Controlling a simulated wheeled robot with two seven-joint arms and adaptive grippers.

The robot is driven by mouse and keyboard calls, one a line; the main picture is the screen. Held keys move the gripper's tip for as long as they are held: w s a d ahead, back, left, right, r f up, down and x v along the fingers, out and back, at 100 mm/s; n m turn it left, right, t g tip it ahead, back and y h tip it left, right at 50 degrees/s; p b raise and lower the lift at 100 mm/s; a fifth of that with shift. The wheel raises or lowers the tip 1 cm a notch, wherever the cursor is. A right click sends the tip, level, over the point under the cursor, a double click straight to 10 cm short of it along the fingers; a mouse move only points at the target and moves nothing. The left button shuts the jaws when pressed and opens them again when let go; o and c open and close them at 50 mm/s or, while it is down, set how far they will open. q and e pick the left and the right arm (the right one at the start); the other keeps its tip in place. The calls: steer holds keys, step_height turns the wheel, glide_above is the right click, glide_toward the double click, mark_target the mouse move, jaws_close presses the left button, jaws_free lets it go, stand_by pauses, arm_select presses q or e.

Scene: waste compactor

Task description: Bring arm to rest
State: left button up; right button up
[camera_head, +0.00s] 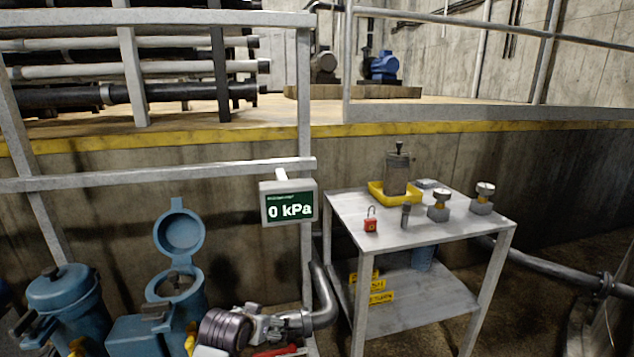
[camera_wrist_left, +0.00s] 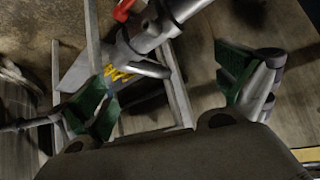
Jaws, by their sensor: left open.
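My left gripper (camera_wrist_left: 168,88) shows in the left wrist view with its two green-padded fingers spread wide apart. Nothing is held between the fingers. Behind and below them are grey pipework, yellow markings (camera_wrist_left: 117,75) and pale metal frame bars (camera_wrist_left: 178,95). I cannot make out my left gripper in the head view. My right gripper is in neither view.
In the head view, a metal table (camera_head: 440,240) holds a yellow tray (camera_head: 377,195), a red padlock (camera_head: 371,224) and small fittings. Blue housings (camera_head: 65,295), one lid raised (camera_head: 180,232), a pipe elbow (camera_head: 325,300) and a gauge reading 0 kPa (camera_head: 289,207) stand left.

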arm_select(q)
steer(key=s+a+f+g+p, duration=0.25)
steer(key=s+f+p, duration=0.25)
steer(key=s+f, duration=0.95)
steer(key=s+a+f+g+p, duration=0.2)
steer(key=s+f+g+p, duration=0.25)
steer(key=s+f, duration=1)
arm_select(e)
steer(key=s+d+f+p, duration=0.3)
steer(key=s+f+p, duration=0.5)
steer(key=p, duration=0.2)
arm_select(q)
steer(key=s+a+p, duration=0.3)
steer(key=s+p, duration=0.4)
steer(key=s, duration=0.4)
steer(key=s+a+y+p, duration=0.1)
steer(key=s+a+p, duration=0.3)
steer(key=s+p, duration=0.3)
steer(key=s, duration=0.4)
steer(key=shift+s+a+g+y, duration=0.2)
steer(key=shift+a+g+y, duration=0.1)
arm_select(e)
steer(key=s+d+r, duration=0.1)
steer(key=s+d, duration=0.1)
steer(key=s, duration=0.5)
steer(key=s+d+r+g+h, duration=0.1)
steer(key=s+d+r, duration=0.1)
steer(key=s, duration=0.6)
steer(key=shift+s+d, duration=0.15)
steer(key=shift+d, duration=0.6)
